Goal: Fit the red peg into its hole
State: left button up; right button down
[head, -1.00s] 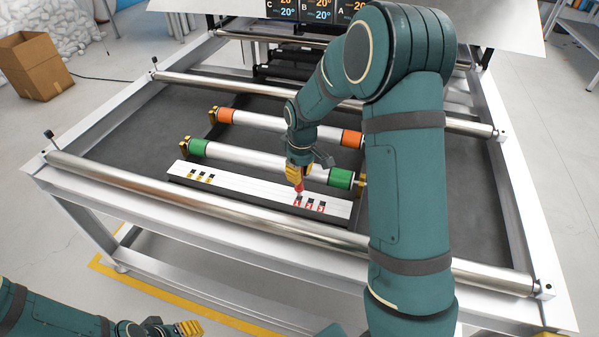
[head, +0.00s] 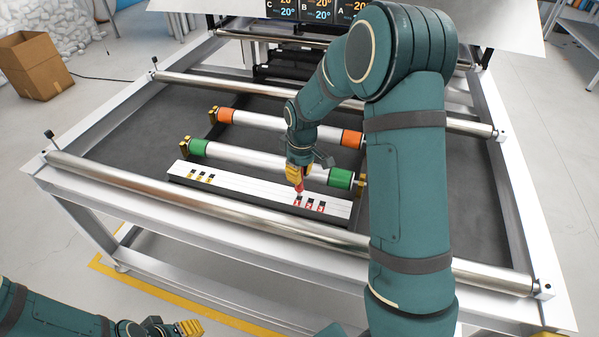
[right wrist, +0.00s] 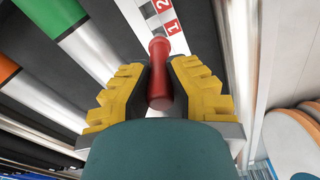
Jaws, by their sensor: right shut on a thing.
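The red peg (head: 299,186) hangs roughly upright in my right gripper (head: 297,172), at the left end of the red-marked holes (head: 310,203) on the white board (head: 250,189). In the right wrist view the peg (right wrist: 160,75) sits between the yellow fingers of my right gripper (right wrist: 162,85), which are shut on it. The peg's far end appears close to the red label "1" (right wrist: 173,27); whether it touches the board or enters a hole I cannot tell. My left gripper (head: 190,328) is at the bottom left, away from the board; its finger gap is unclear.
Yellow-marked holes (head: 200,176) lie at the board's left end. A green-ended roller (head: 265,162) and an orange-ended roller (head: 285,125) lie behind it. A long metal roller (head: 200,206) crosses in front. A cardboard box (head: 35,65) stands on the floor at the left.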

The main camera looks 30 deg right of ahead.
jog(key=shift+f+b, duration=1.3)
jog(key=shift+f, duration=0.65)
jog(key=c, duration=1)
grip_release()
jog(key=shift+r, duration=0.1)
jog(key=r, duration=1.1)
jog(key=shift+s+d+r, duration=0.15)
jog(key=shift+s+r, duration=0.15)
jog(key=shift+r, duration=0.1)
